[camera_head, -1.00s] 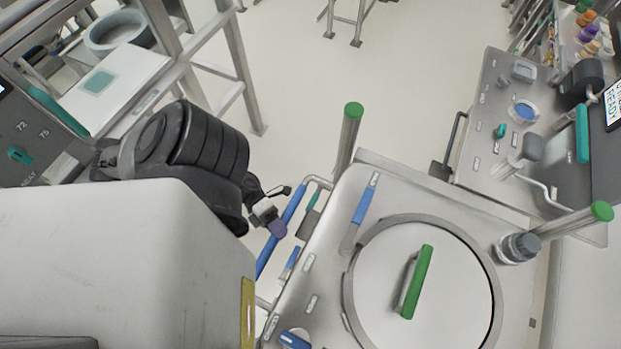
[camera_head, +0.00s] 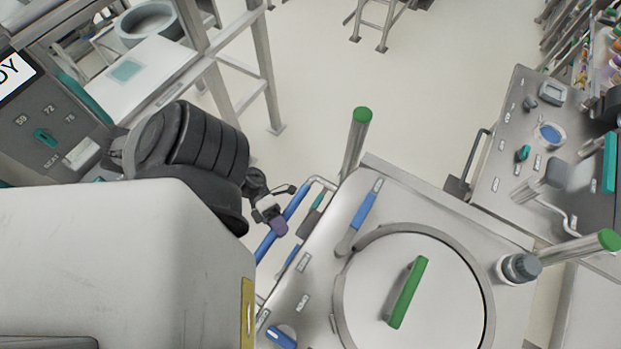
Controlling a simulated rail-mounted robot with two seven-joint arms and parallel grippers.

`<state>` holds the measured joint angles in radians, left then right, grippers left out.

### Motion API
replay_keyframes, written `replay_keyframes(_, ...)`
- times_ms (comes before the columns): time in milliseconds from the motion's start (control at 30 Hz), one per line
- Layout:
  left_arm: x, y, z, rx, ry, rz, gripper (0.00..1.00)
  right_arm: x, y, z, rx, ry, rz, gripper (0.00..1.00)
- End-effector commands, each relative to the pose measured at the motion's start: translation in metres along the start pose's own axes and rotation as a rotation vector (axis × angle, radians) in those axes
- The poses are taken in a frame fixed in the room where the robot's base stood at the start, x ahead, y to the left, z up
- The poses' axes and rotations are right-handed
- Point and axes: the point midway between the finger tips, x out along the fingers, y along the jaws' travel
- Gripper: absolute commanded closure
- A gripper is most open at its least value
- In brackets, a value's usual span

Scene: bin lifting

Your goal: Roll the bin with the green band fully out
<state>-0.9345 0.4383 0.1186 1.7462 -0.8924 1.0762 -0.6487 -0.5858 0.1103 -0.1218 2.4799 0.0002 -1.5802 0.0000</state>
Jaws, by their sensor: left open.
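The bin (camera_head: 400,200) with green marks is a steel unit at lower right. It has a round lid (camera_head: 450,285) with a green handle (camera_head: 408,292), and green-capped posts (camera_head: 355,145) at its corners. A green band on its side wall is not visible. A blue push bar (camera_head: 297,203) runs along its left side. My left gripper (camera_head: 284,211) is open beside this bar, close to or around it; I cannot tell whether it touches. The arm hides part of the view there. My right gripper is not in view.
A steel console (camera_head: 515,150) with knobs stands beyond the bin at right. A steel frame with a white bench top (camera_head: 135,75) stands at upper left, beside a control panel (camera_head: 60,125). Pale floor (camera_head: 310,80) is free between them. A stool (camera_head: 380,22) stands at the back.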

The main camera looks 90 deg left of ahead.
Motion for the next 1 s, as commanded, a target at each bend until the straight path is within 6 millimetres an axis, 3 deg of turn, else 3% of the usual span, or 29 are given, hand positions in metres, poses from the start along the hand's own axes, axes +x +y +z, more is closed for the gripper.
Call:
replay_keyframes(133,0.001,-0.001,0.001,0.002,-0.001,-0.003,0.44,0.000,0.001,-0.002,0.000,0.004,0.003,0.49)
replay_keyframes(467,-0.004,0.000,0.001,0.002,-0.001,-0.003,0.44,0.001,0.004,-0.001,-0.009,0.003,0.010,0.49)
replay_keyframes(567,-0.015,0.001,0.000,0.001,-0.001,0.000,0.44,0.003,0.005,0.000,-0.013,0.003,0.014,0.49)
replay_keyframes(1000,-0.099,0.001,0.000,0.001,-0.001,0.000,0.44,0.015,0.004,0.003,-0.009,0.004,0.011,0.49)
